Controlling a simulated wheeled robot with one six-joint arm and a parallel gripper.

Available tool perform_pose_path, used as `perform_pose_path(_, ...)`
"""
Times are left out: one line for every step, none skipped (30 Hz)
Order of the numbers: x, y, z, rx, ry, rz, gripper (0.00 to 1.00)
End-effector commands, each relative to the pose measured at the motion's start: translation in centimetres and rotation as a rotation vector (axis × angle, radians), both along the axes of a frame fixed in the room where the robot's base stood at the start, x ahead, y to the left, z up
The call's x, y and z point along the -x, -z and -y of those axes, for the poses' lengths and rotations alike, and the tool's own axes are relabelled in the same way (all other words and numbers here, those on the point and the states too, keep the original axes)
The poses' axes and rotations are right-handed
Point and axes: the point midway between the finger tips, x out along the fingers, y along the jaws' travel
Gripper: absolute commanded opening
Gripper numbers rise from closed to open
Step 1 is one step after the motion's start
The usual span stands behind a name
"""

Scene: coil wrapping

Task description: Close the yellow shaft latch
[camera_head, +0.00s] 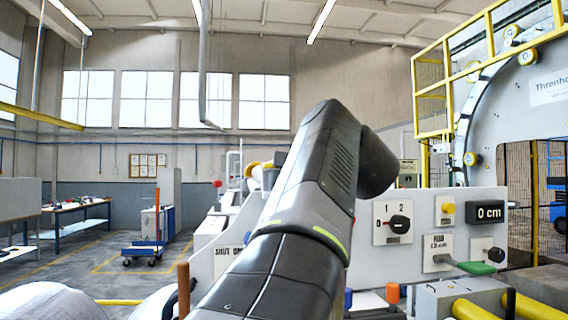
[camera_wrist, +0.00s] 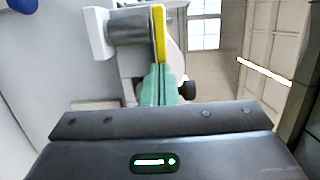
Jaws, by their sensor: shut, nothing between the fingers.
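The yellow shaft latch (camera_wrist: 160,34) is a narrow yellow bar in the wrist view, standing on end beside a grey metal cylinder (camera_wrist: 132,28). My gripper (camera_wrist: 158,72) has pale green fingers, pressed together with nothing between them. Its fingertips overlap the lower end of the yellow bar in the picture; I cannot tell whether they touch it. In the head view my dark arm crosses the middle and hides my gripper. A small yellow part (camera_head: 252,168) shows left of the arm there; I cannot tell whether it is the latch.
A control panel (camera_head: 440,215) with knobs and a "0 cm" display (camera_head: 490,212) stands right of my arm. A yellow-railed ring machine (camera_head: 490,110) stands behind it. A blue cart (camera_head: 143,252) and a workbench (camera_head: 65,225) are at the left, with open floor between.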

Motion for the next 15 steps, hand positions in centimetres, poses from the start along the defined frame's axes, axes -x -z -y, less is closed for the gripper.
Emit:
perform_pose_path(-0.25,-0.05,-0.21,0.000,-0.002,-0.001,0.00)
perform_pose_path(-0.36,-0.05,-0.26,0.000,-0.002,-0.001,0.00)
perform_pose_path(-0.49,-0.05,-0.31,0.000,-0.001,0.000,0.00)
perform_pose_path(-0.57,-0.04,-0.35,-0.001,-0.001,0.000,0.00)
perform_pose_path(-0.63,-0.03,-0.39,-0.001,-0.001,0.000,0.00)
perform_pose_path(-0.72,-0.02,-0.44,-0.001,-0.001,0.000,0.00)
perform_pose_path(-0.77,-0.01,-0.48,-0.001,-0.001,0.000,0.00)
perform_pose_path(-0.82,0.00,-0.50,-0.001,-0.001,0.000,0.00)
perform_pose_path(-0.86,0.00,-0.53,0.000,-0.001,0.000,0.00)
perform_pose_path(-0.88,0.01,-0.53,0.000,-0.001,0.000,0.00)
perform_pose_path(-0.90,0.01,-0.55,0.000,-0.001,0.000,0.00)
perform_pose_path(-0.91,0.02,-0.56,0.000,-0.001,0.000,0.00)
perform_pose_path(-0.92,0.02,-0.56,0.000,0.000,0.000,0.00)
perform_pose_path(-0.93,0.02,-0.55,0.000,0.000,0.000,0.00)
perform_pose_path(-0.93,0.02,-0.55,0.000,0.000,0.000,0.00)
